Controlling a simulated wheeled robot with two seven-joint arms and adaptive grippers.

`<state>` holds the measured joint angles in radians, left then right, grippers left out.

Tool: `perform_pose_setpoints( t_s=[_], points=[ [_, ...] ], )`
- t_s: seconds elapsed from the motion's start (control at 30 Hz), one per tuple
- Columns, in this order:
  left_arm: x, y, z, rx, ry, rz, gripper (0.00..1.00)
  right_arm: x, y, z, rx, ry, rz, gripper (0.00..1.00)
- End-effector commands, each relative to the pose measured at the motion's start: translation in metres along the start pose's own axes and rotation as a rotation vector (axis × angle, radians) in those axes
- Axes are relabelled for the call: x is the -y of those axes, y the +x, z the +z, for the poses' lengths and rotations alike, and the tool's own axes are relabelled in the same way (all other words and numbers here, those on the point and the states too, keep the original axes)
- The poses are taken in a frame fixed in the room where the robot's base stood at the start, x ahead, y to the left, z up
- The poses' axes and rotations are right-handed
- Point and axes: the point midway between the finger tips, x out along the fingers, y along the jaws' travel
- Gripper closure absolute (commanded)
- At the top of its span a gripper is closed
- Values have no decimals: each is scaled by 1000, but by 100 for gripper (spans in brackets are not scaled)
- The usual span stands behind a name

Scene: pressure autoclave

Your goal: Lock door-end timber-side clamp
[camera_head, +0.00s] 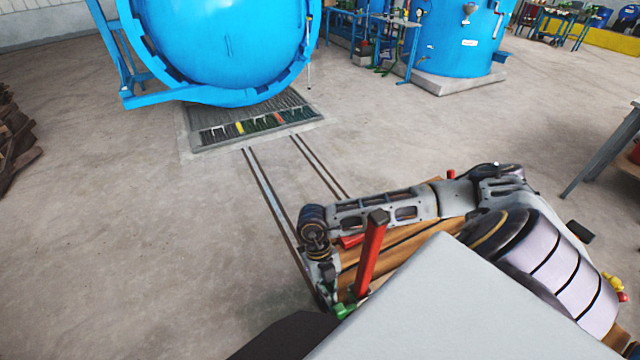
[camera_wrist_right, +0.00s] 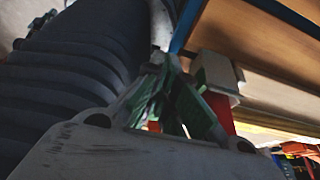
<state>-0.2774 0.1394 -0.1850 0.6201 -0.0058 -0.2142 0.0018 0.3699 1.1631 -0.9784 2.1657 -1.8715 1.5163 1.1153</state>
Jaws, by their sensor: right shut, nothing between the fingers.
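The stacked timber (camera_head: 395,245) lies lengthwise below my right arm. A clamp with a long red lever (camera_head: 371,255), dark at its top, stands at the timber's near end; the lever is nearly upright and leans slightly. My right gripper (camera_head: 326,285) is small and partly hidden beside the clamp, left of the lever. In the right wrist view its fingers (camera_wrist_right: 165,75) are closed together and empty, with a red and pale part (camera_wrist_right: 218,95) just right of them. I cannot tell whether they touch. My left gripper is out of view.
Rails (camera_head: 270,205) run from the timber to a floor grate (camera_head: 250,125) before the blue autoclave (camera_head: 225,45). Another red clamp part (camera_head: 352,240) shows beyond the lever. A blue tank (camera_head: 460,40) stands at the back.

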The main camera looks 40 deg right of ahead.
Motion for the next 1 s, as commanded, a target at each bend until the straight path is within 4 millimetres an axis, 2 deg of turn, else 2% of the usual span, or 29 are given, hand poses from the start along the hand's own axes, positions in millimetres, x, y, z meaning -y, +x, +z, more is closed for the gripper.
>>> perform_pose_setpoints(
  t_s=[0.37, 0.77, 1.0],
  points=[
    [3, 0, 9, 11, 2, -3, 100, 6, 3, -6, 1, -32, -13, 100],
    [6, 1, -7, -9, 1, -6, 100, 6, 2, -5, 1, -30, -12, 100],
    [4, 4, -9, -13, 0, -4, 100, 12, -2, 9, 2, -27, -12, 100]
  ],
)
